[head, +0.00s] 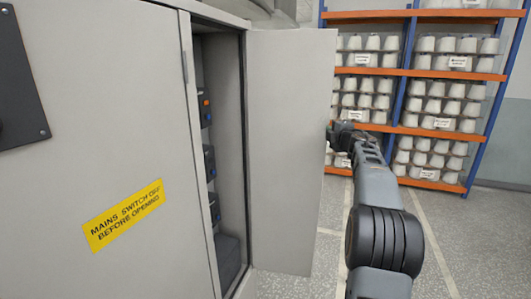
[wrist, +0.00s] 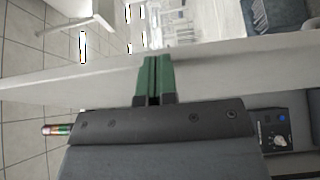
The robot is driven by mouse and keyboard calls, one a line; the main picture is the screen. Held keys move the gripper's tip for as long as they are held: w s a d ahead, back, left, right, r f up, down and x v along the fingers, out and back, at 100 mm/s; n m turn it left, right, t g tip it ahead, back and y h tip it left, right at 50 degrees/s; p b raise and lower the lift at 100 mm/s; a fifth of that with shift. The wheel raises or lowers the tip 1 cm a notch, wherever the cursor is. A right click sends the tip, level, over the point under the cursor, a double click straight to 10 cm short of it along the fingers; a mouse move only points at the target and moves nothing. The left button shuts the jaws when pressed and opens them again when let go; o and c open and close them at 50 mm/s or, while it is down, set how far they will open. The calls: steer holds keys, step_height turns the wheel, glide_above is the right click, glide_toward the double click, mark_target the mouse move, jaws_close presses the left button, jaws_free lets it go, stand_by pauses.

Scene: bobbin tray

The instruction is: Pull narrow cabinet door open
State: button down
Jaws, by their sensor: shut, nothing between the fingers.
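The narrow cabinet door (head: 290,150) stands swung wide open in the head view, its plain grey face toward the camera. The cabinet opening (head: 230,190) to its left shows dark interior and blue-black devices. My gripper (head: 334,138) is at the door's outer edge on the right, its tips partly hidden by the door. In the wrist view, my gripper's green fingers (wrist: 154,65) are together and empty. They overlap the pale door (wrist: 60,83), which crosses the picture as a long band; I cannot tell if they touch it. No handle shows.
The wide cabinet front (head: 80,200) with a yellow warning label (head: 123,214) fills the left. An orange and blue shelf rack (head: 400,75) of white cones stands behind my arm. Open speckled floor (head: 450,220) lies at the right. A device with a knob (wrist: 281,141) shows in the wrist view.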

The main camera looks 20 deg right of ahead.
steer(key=s+b, duration=0.3)
steer(key=s, duration=1)
steer(key=shift+d, duration=0.3)
